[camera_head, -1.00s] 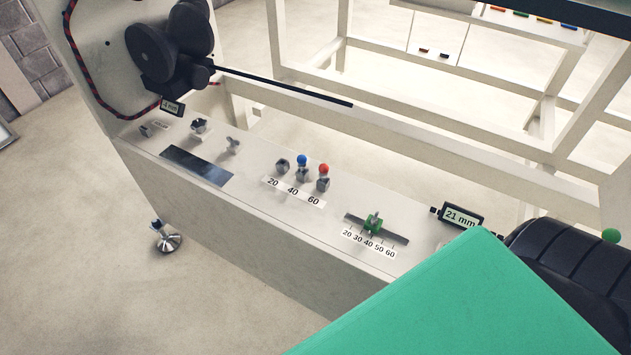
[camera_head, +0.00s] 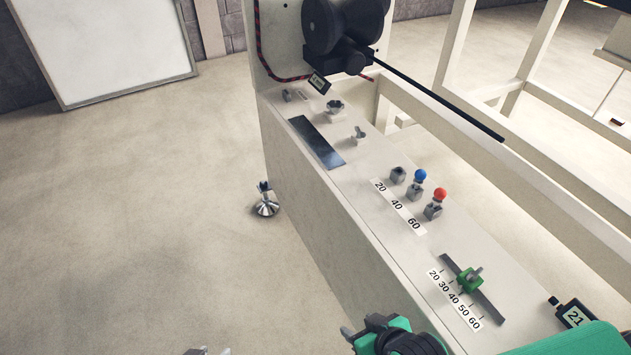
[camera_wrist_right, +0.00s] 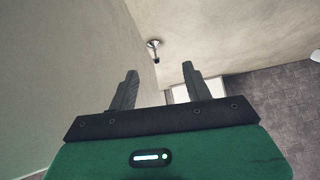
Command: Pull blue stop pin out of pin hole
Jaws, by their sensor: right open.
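The blue stop pin (camera_head: 420,176) has a round blue head and stands upright in the middle holder, by the label 40, on the cream rack top. A red-headed pin (camera_head: 440,194) stands beside it in the holder by 60. The holder by 20 (camera_head: 398,174) holds no coloured pin. My right gripper (camera_wrist_right: 159,68) is open and empty in the right wrist view; in the head view it is at the bottom edge, well short of the pins and partly cut off. Of my left gripper (camera_head: 208,351) only grey tips show at the bottom edge, further left.
A green slider (camera_head: 470,279) sits on a scaled rail nearer me than the pins. A display (camera_head: 573,314) stands at the right. A long black rod (camera_head: 440,97) runs behind the pins. The rack's levelling foot (camera_head: 266,202) stands on clear floor to the left.

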